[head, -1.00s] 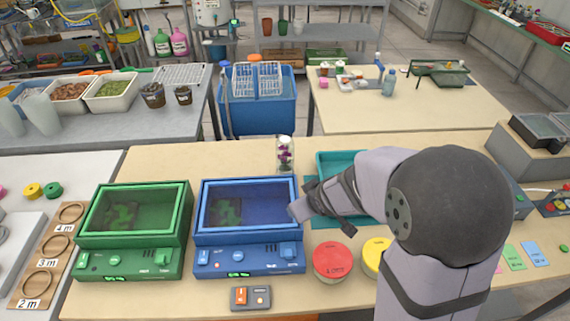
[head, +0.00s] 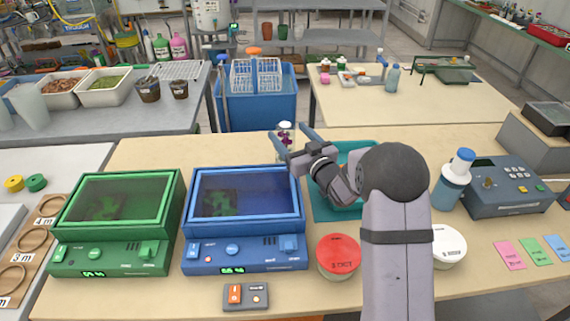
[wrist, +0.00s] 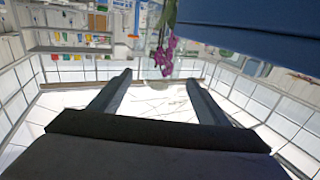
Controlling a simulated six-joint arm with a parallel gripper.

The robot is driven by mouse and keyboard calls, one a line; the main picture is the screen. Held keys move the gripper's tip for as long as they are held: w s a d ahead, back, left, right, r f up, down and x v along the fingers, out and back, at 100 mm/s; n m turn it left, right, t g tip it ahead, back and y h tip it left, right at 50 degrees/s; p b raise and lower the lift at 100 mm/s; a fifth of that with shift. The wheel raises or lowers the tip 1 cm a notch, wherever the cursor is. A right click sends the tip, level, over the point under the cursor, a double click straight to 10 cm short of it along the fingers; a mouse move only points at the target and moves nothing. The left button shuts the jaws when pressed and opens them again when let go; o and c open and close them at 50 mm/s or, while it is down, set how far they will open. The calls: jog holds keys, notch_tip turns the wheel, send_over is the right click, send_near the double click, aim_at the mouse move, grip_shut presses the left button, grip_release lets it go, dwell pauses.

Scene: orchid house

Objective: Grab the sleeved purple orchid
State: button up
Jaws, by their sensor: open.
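The sleeved purple orchid (head: 286,141) stands behind the blue lidded box, with a pale top above its purple blooms. In the wrist view, purple flowers (wrist: 163,55) hang down from the top of the picture, just past the fingertips and between their lines. The arm partly hides the orchid's lower part.
The blue box (head: 245,215) and green box (head: 115,220) stand in front and to the left. A teal tray (head: 325,208) lies under my arm.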

jog(key=shift+p+x, duration=0.6)
jog(key=shift+x, duration=0.7)
jog(key=shift+f+p+x, duration=0.15)
jog(key=shift+p+x, duration=0.35)
jog(key=shift+x, duration=0.7)
jog(key=shift+f+p+x, duration=0.2)
jog(key=shift+p+x, duration=0.3)
jog(key=shift+x, duration=0.65)
jog(key=shift+r, duration=0.1)
jog(key=c, duration=1.6)
